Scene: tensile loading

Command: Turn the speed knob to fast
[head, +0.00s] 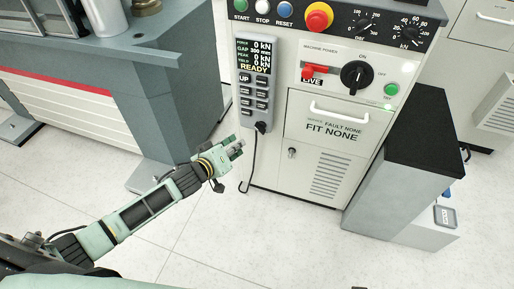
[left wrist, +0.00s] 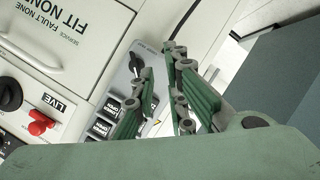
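A grey hand pendant (head: 256,85) hangs on the front of the machine cabinet. It has a lit display reading READY, several dark buttons, and a small black knob (head: 261,127) at its lower end. The knob (left wrist: 136,66) also shows in the left wrist view, near one fingertip; its pointer setting and labels are too small to read. My left gripper (head: 236,147) is open and empty, below and left of the pendant's lower end, apart from the knob. In the left wrist view its green fingers (left wrist: 162,62) partly cover the pendant (left wrist: 122,100). My right gripper is out of view.
The cabinet front carries a red power switch (head: 314,71), a large black rotary knob (head: 356,75) and a door handle (head: 338,112). A red emergency stop (head: 319,16) and round dials are above. A black cable hangs below the pendant. A grey block stands right; floor is free ahead.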

